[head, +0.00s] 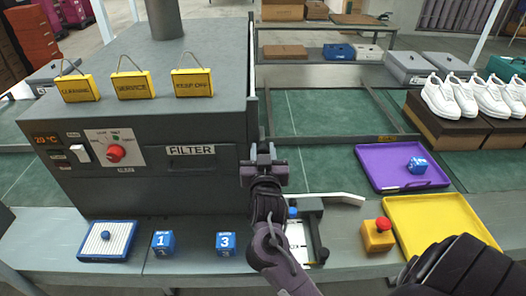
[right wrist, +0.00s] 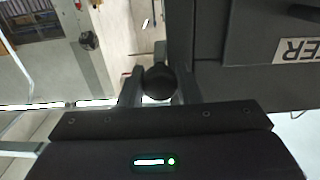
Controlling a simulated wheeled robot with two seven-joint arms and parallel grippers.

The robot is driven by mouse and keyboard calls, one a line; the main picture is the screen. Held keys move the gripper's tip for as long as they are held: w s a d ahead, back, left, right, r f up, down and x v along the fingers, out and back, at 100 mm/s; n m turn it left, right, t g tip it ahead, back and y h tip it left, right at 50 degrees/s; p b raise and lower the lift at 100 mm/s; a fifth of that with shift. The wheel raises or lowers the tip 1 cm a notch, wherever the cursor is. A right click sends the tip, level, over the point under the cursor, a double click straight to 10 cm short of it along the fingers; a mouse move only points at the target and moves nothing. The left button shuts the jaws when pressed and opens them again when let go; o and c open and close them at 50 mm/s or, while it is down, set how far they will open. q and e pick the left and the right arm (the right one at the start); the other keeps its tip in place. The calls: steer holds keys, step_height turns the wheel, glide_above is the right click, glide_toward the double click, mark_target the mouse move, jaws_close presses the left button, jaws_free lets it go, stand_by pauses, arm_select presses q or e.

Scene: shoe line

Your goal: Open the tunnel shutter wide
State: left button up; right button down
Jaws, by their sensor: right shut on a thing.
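The grey tunnel housing (head: 150,115) with a FILTER label stands at the left in the head view. The shutter shows as a thin upright panel edge (head: 252,60) on the housing's right side; seen almost edge-on, I cannot tell how far open it is. My right gripper (head: 263,152) is at the housing's front right corner. In the right wrist view, its fingers (right wrist: 158,92) are closed around a dark round knob (right wrist: 158,82), beside the grey front. The knob is hidden behind the gripper in the head view. My left gripper is not in view.
A green belt (head: 320,120) lies right of the housing. A purple tray (head: 385,180), a yellow tray (head: 445,222) and a red-topped yellow button box (head: 378,236) sit at the right. Blue numbered cubes (head: 163,243) stand in front. A white lever (head: 335,197) is close to my right arm.

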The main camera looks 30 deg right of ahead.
steer(key=c, duration=1.1)
jaws_free()
steer(key=shift+o, duration=0.2)
steer(key=b+v, duration=0.2)
steer(key=v, duration=0.6)
steer(key=shift+w+d, duration=0.1)
